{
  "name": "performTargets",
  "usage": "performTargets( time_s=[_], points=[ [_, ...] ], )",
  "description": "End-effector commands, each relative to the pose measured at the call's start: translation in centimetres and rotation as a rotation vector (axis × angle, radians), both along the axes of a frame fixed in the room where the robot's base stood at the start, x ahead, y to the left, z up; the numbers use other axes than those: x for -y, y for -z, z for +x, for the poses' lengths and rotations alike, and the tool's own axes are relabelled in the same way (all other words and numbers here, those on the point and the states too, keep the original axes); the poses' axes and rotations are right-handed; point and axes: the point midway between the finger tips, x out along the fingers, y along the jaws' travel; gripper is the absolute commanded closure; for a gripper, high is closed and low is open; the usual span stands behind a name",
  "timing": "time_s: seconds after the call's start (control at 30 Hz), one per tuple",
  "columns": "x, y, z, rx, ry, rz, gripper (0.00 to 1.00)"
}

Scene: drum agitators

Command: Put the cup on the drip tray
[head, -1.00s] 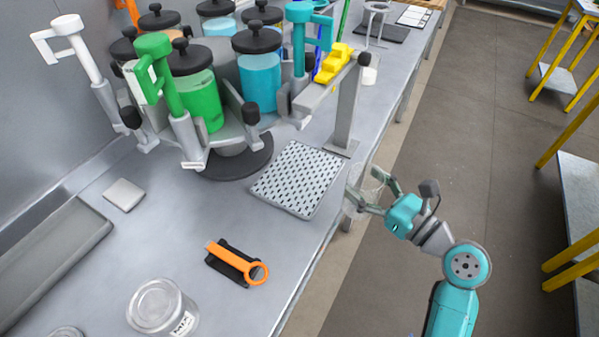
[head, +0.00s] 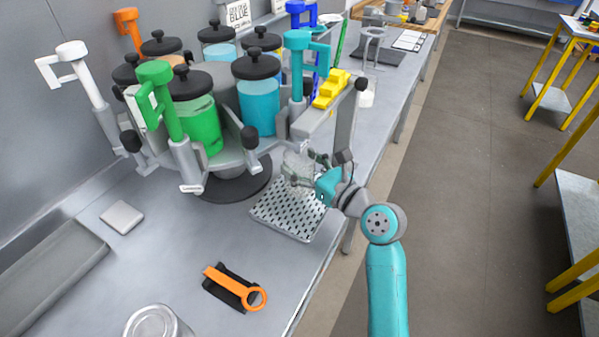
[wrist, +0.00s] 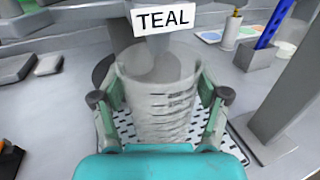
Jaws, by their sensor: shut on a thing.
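The clear cup (head: 298,166) is held upright in my gripper (head: 305,172), and it fills the middle of the wrist view (wrist: 160,100). My gripper's two fingers (wrist: 160,115) are closed on the cup's sides. The drip tray (head: 278,218) is a grey perforated plate on the bench, and parts of it show on both sides of the cup in the wrist view (wrist: 125,125). In the head view the cup overlaps the tray's far edge. I cannot tell exactly how high the cup is above the tray.
A carousel of lidded drums with a green drum (head: 198,125) and a teal drum (head: 258,105) stands behind the tray. A grey post (head: 345,115) rises at the right. A TEAL label (wrist: 165,20) hangs close above the cup. An orange tool (head: 235,287) lies in front.

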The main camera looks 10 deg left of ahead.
Motion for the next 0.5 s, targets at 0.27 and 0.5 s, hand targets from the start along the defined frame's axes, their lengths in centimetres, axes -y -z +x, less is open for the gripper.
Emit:
performTargets(
  time_s=[0.27, 0.5],
  points=[
    [-0.6, 1.2, 0.5, -0.003, 0.001, 0.000, 0.54],
    [-0.5, 3.6, 0.5, -0.001, 0.001, -0.001, 0.54]
  ],
)
